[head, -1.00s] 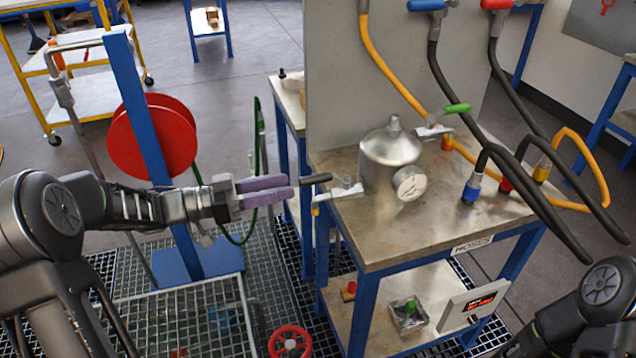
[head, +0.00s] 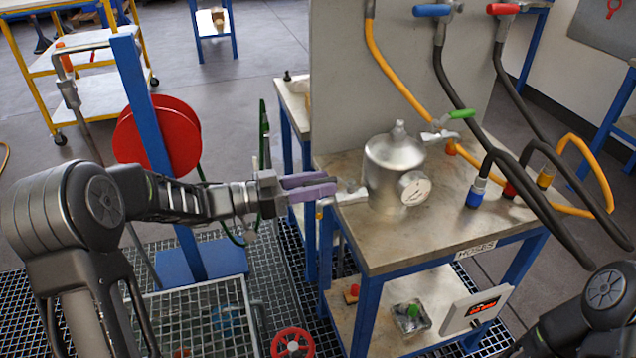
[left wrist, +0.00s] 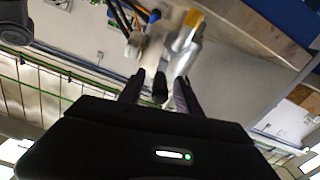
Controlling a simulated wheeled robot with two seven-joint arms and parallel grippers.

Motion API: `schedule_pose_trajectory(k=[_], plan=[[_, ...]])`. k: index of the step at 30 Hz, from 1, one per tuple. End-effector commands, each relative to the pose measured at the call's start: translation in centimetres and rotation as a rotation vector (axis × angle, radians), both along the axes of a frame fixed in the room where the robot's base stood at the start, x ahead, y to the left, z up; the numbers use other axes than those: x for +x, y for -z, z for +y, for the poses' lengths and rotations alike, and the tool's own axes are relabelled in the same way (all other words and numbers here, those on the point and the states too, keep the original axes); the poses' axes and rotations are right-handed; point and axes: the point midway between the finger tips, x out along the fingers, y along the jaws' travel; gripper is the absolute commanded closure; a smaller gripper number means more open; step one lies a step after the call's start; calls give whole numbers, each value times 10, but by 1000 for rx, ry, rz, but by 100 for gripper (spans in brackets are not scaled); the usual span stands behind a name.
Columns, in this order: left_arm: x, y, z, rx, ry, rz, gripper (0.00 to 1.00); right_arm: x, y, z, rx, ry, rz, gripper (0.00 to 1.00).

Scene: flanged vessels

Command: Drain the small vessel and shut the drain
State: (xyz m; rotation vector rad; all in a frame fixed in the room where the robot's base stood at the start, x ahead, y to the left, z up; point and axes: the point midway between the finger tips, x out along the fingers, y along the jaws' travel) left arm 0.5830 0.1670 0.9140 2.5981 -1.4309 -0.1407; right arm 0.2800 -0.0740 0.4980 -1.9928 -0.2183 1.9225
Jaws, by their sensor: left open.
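The small vessel (head: 392,172), a silver domed pot with a round gauge (head: 414,188), stands upright on the steel-topped bench. A drain valve (head: 350,192) sticks out from its left side over the bench edge, with a spout (head: 322,212) pointing down. My left gripper (head: 324,186) is open, its purple fingers at the drain valve's outer end. In the left wrist view, the black handle end (left wrist: 160,88) shows between the fingers; I cannot tell whether they touch it. The fingers hide the handle in the head view. My right gripper is out of view.
A green-handled valve (head: 462,114) sits behind the vessel. Orange and black hoses hang at the right of the bench (head: 425,240). A red handwheel (head: 292,343) is low in front.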

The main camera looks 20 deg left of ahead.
Motion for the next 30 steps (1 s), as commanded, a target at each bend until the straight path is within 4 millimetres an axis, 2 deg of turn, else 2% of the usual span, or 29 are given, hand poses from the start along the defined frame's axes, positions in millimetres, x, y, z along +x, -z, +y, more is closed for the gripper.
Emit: schedule_pose_trajectory(k=[3, 18, 30], plan=[[0, 0, 0, 0, 0, 0, 60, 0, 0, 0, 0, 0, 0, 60], [0, 0, 0, 0, 0, 0, 100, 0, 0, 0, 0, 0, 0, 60], [0, 0, 1, 0, 0, 0, 100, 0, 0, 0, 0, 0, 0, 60]])
